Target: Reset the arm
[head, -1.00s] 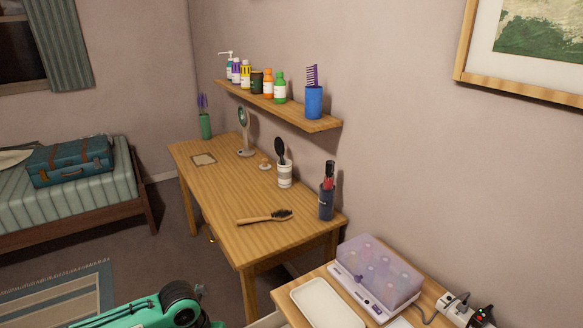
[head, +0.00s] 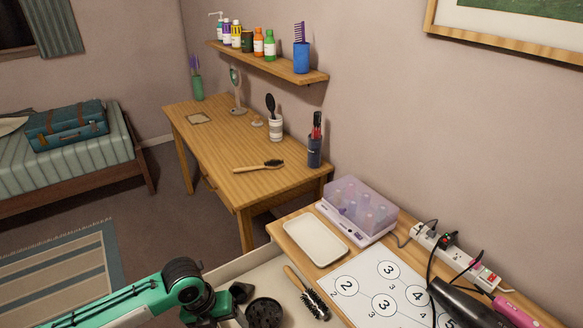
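My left arm (head: 150,295), teal with black joints, comes in from the lower left of the head view. It reaches over the left side of an open drawer (head: 235,268). My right arm and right gripper are not in view.
A round brush (head: 308,294) and a dark round attachment (head: 265,313) lie in the drawer. The near tabletop holds a white tray (head: 315,242), a purple-lidded roller box (head: 360,208), a numbered mat (head: 350,268), a black hair dryer (head: 462,304) and a power strip (head: 455,256). The wooden desk (head: 235,190) stands behind.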

